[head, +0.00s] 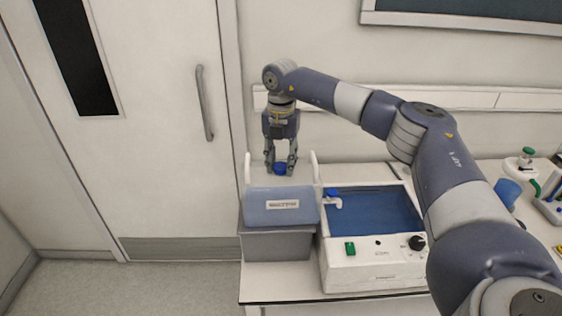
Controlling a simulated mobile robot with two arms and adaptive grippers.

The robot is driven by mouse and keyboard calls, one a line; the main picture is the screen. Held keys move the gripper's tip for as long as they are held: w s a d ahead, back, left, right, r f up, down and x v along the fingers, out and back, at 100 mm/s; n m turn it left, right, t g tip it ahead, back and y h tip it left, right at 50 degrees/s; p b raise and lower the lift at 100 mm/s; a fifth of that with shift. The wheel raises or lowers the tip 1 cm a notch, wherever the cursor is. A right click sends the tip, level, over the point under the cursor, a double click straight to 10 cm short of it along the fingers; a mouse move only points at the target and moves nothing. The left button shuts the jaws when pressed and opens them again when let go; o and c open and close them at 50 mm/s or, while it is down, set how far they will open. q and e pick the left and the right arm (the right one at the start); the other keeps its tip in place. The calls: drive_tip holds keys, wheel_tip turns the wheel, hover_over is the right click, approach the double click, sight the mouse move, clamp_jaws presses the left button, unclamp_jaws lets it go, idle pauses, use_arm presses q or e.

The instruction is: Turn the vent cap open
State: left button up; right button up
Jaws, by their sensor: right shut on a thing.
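The vent cap (280,169) is a small blue cap on top of a pale blue container (262,213) with white upright handles. The container sits in or on a grey box at the left end of the bench. My right gripper (281,172) points straight down over the container, with its fingers on either side of the cap and shut on it. The fingers hide part of the cap's sides, and I cannot tell how far it is turned. My left gripper does not show.
A white water bath (371,273) with a blue basin, green switch and black knob stands just right of the container. Blue and green labware (508,192) stands at the far right of the bench (270,293). A door is at the left.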

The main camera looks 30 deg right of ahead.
drive_tip(key=n, duration=0.4)
drive_tip(key=shift+n, duration=0.4)
drive_tip(key=n, duration=1.1)
drive_tip(key=shift+r+n, duration=0.1)
drive_tip(key=shift+n, duration=0.2)
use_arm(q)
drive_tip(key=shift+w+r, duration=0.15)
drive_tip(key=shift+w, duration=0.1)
use_arm(e)
drive_tip(key=n, duration=0.5)
drive_tip(key=shift+n, duration=0.3)
drive_tip(key=o, duration=1.1)
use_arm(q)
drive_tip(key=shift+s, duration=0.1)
